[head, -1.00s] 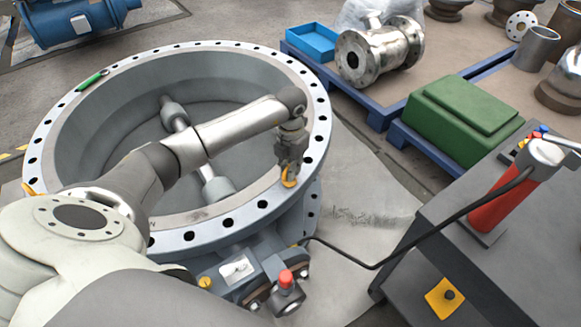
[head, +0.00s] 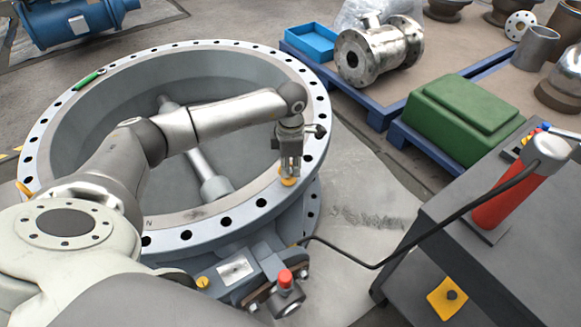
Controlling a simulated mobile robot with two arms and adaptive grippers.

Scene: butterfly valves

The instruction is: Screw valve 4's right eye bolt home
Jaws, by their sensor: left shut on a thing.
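A large grey butterfly valve (head: 190,236) lies flat, with bolt holes all around its flange. A yellow eye bolt (head: 288,181) stands at the right side of the flange. My left gripper (head: 289,172) points down and is shut on this eye bolt; the fingers hide its upper part. The bolt looks low against the flange, but its thread is hidden. Another yellow piece (head: 24,189) shows at the flange's left edge, partly hidden by my arm. My right gripper is not in view.
An actuator with a red cap (head: 285,278) sits at the valve's front, a black cable running to a grey cabinet (head: 480,270) with a red cylinder. A green-handled tool (head: 88,79) lies on the far-left flange. Blue pallets hold a green box (head: 462,118) and a metal valve body (head: 378,52).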

